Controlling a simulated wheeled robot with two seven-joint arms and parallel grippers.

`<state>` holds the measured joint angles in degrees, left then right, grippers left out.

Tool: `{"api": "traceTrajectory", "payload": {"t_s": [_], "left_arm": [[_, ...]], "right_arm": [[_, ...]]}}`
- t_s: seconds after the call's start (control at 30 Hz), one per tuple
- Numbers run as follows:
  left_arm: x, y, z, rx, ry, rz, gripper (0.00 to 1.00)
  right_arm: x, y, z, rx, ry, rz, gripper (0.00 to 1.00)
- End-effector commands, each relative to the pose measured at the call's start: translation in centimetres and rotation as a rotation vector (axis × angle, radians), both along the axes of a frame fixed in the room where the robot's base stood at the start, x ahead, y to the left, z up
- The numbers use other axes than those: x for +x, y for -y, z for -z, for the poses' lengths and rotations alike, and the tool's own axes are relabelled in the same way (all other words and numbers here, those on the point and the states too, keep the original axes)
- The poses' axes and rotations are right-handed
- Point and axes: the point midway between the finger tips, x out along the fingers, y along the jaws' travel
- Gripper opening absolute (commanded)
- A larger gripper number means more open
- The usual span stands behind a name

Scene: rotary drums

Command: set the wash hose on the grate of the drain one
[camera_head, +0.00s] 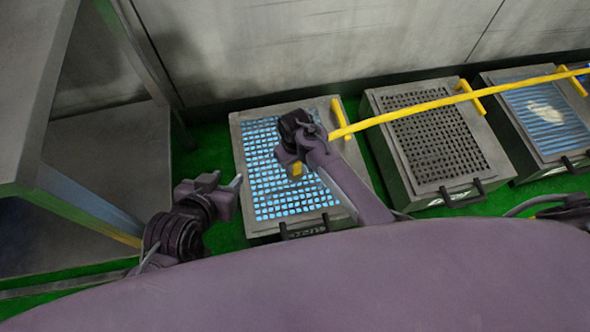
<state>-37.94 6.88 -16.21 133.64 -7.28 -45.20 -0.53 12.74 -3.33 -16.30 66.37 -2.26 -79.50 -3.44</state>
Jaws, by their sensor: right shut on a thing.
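A long yellow length, which looks like the wash hose (420,107), runs from the right edge across the units to my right gripper (290,160). My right gripper is shut over the left unit's grate, with a short yellow piece at its jaws; the arm hides whether the two yellow parts join. That grate (262,205) is a square mesh over light blue, in a grey frame. Whether the held piece touches the grate is unclear. The label on this unit's front is too small to read. My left gripper (232,191) is beside this unit's left edge; its jaw opening is unclear.
A middle unit (440,140) has a dark mesh, and a right unit (545,120) has blue slats with a pale patch. Each has a dark front handle and a yellow bar at its back. A grey metal frame (85,205) stands at left. A wall (320,45) closes the back.

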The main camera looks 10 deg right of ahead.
Motion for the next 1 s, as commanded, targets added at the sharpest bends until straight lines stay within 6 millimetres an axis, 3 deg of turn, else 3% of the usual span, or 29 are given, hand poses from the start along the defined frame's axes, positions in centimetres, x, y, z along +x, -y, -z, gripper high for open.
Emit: {"api": "traceTrajectory", "payload": {"t_s": [0.23, 0.37, 0.7, 1.0], "left_arm": [[1.3, 0.6, -1.7, -0.043, 0.101, -0.002, 0.36], [2.9, 1.3, -4.1, -0.104, 0.242, -0.004, 0.36], [5.7, 1.5, -13.0, -0.258, 0.624, -0.026, 0.36], [5.5, 0.8, -21.1, -0.398, 0.970, -0.040, 0.36]], "right_arm": [[0.0, 0.0, 0.6, 0.000, 0.001, 0.000, 0.01], [0.0, 0.0, 1.4, 0.000, 0.001, 0.000, 0.01], [0.0, 0.0, 2.3, 0.000, 0.001, 0.000, 0.01], [0.0, 0.0, 3.2, 0.001, 0.002, 0.000, 0.01]]}}
